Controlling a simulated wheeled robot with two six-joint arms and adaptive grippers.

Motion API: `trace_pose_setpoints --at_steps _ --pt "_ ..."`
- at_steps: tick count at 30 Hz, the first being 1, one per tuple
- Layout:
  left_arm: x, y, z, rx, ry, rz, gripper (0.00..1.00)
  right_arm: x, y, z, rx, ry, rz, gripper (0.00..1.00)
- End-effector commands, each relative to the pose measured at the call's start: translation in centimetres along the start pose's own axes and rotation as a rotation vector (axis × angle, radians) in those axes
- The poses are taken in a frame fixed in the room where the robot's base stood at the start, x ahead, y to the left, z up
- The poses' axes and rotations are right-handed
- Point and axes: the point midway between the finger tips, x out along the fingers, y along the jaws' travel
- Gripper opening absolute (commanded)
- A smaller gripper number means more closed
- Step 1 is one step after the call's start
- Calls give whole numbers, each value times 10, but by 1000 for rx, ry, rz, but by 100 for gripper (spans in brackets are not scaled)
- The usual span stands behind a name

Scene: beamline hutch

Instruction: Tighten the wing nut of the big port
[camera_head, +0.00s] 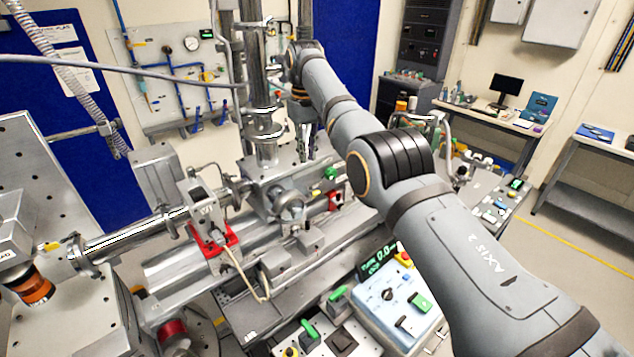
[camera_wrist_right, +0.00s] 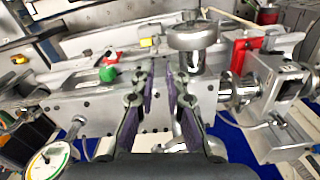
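My right gripper (camera_head: 303,140) hangs at the end of the arm reaching from the lower right to the tall chrome column, partly hidden there. In the wrist view its two purple-padded fingers (camera_wrist_right: 160,78) stand apart with a clear gap and nothing held between them. A round metal handwheel (camera_wrist_right: 192,38) is just beyond the right finger; it also shows in the head view (camera_head: 289,206). A grey metal body (camera_wrist_right: 75,102) lies beyond the fingers. I cannot make out the big port's wing nut for certain.
A red bracket (camera_head: 212,241) sits on the beam rail, left of the handwheel. A green knob (camera_wrist_right: 107,73) and a dial gauge (camera_wrist_right: 51,161) are left of the fingers. A control box (camera_head: 398,299) stands in front. The floor at right (camera_head: 575,255) is free.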

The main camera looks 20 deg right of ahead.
Motion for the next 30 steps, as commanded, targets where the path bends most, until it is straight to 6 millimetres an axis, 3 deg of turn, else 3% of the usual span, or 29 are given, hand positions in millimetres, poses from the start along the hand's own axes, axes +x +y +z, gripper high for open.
trace_pose_setpoints --at_steps 5,15,20,27,30 --pt "14 -7 0 4 2 -9 40 32 1 0 1 -3 -2 13" --pt "-15 15 -8 -9 9 19 40 88 0 1 1 -4 -4 13" --pt "-18 10 -5 -6 5 13 40 102 0 0 0 -1 -4 13" --pt "-16 4 -5 -3 5 6 40 104 0 0 1 0 -4 13" --pt "-16 4 -5 -3 5 6 40 104 1 0 1 0 -4 1"
